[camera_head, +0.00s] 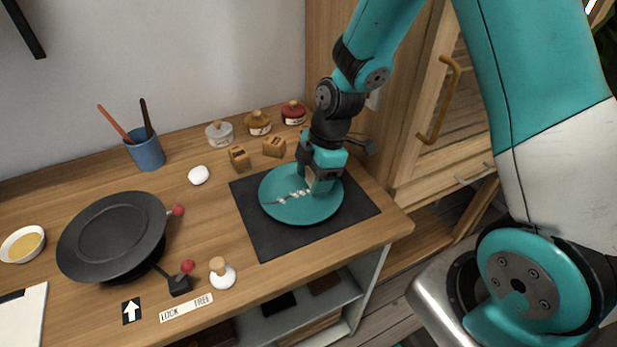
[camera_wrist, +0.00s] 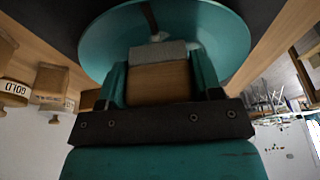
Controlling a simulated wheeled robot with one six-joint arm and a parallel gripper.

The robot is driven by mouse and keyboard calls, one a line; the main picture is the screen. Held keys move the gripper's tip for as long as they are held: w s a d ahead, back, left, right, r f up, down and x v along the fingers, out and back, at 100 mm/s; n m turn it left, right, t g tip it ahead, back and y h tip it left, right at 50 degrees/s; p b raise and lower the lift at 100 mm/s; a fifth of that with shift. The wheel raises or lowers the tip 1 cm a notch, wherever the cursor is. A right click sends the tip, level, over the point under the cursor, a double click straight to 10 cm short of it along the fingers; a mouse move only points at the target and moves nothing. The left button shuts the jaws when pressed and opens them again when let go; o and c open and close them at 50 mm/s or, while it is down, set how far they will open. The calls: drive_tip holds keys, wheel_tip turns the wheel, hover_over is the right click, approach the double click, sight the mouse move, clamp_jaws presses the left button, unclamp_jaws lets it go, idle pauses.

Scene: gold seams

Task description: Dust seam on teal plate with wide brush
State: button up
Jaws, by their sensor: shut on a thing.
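The teal plate (camera_head: 318,212) lies on a dark mat (camera_head: 278,246) near the table's right end. A dark seam (camera_head: 272,203) with pale whitish bits along it crosses the plate. My gripper (camera_head: 322,184) points down over the plate's right part. In the wrist view, it is shut on the wide brush (camera_wrist: 158,86), which has a wooden body and grey bristles (camera_wrist: 158,53). The bristles are over the plate (camera_wrist: 225,50), at the seam (camera_wrist: 150,17). Whether they touch it I cannot tell. The brush is mostly hidden by my gripper in the head view.
Wooden blocks (camera_head: 239,157) and small jars (camera_head: 258,122) stand behind the mat. A blue cup (camera_head: 145,151) holds two sticks. A black plate (camera_head: 112,236), a yellow-filled bowl (camera_head: 22,245) and a white-based, wooden-knobbed item (camera_head: 222,276) are left of the mat.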

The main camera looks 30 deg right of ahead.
sight(276, 200)
drive_tip(key=shift+s+d, duration=0.3)
drive_tip(key=shift+d, duration=0.2)
drive_tip(key=shift+w, duration=0.45)
drive_tip(key=shift+s+a, duration=0.1)
drive_tip(key=shift+s, duration=0.25)
drive_tip(key=shift+w, duration=0.3)
drive_tip(key=shift+s+f, duration=0.1)
drive_tip(key=shift+s, duration=0.2)
drive_tip(key=shift+w, duration=0.15)
drive_tip(key=shift+w+a, duration=0.15)
drive_tip(key=shift+a, duration=0.6)
drive_tip(key=shift+s+a, duration=0.25)
drive_tip(key=shift+a, duration=0.25)
drive_tip(key=shift+s+a, duration=0.2)
drive_tip(key=shift+a, duration=0.25)
drive_tip(key=shift+w+a, duration=0.5)
drive_tip(key=shift+a, duration=0.3)
drive_tip(key=shift+s+a, duration=0.4)
drive_tip(key=shift+a, duration=0.35)
drive_tip(key=shift+w+a, duration=0.5)
drive_tip(key=shift+a, duration=0.3)
